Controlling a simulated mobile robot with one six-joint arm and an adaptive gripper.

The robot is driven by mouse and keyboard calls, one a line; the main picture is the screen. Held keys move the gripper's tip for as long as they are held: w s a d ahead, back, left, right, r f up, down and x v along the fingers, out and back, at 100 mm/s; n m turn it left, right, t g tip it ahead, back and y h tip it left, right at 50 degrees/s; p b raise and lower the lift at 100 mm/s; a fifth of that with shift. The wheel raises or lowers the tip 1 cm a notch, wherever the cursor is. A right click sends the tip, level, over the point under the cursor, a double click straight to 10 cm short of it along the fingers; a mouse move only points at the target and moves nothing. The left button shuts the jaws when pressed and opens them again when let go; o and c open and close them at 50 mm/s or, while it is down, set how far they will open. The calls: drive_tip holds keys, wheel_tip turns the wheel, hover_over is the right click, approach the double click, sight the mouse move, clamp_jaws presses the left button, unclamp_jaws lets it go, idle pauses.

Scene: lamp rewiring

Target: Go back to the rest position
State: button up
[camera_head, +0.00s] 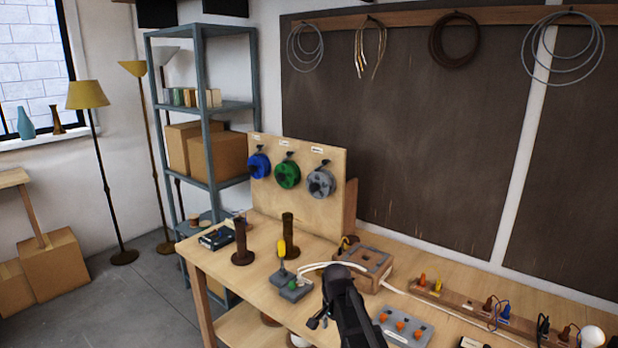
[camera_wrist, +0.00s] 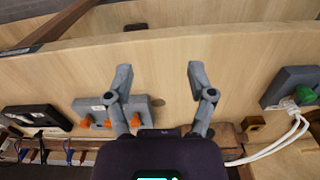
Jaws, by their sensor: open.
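My gripper (camera_wrist: 157,85) is open and empty in the wrist view, its two grey fingers spread over bare wooden tabletop. In the head view my dark arm and gripper (camera_head: 338,285) are above the workbench (camera_head: 230,270), in front of the wooden block with a grey top (camera_head: 362,260). A grey box with orange knobs (camera_head: 403,325) is to the right of the arm, and it also shows behind the left finger in the wrist view (camera_wrist: 140,108). A grey box with a green part (camera_head: 290,287) and a white cable is to the left. The gripper touches no object that I can see.
Two dark brown posts (camera_head: 241,243) stand at the bench's left. A panel (camera_head: 300,215) with blue, green and grey spools is at the back. A wooden rail (camera_head: 455,300) with small coloured parts lies at right. Floor lamps (camera_head: 98,165) and a shelf (camera_head: 205,110) stand left.

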drive_tip(key=s+d+f+n+b, duration=0.2)
drive_tip(key=s+d+n, duration=0.2)
drive_tip(key=s, duration=0.3)
drive_tip(key=s+d+f+n+b, duration=0.2)
drive_tip(key=s+d+f+n, duration=0.1)
drive_tip(key=s+d, duration=0.3)
drive_tip(key=shift+s+n, duration=0.5)
drive_tip(key=shift+s, duration=0.35)
drive_tip(key=shift+a+f, duration=0.1)
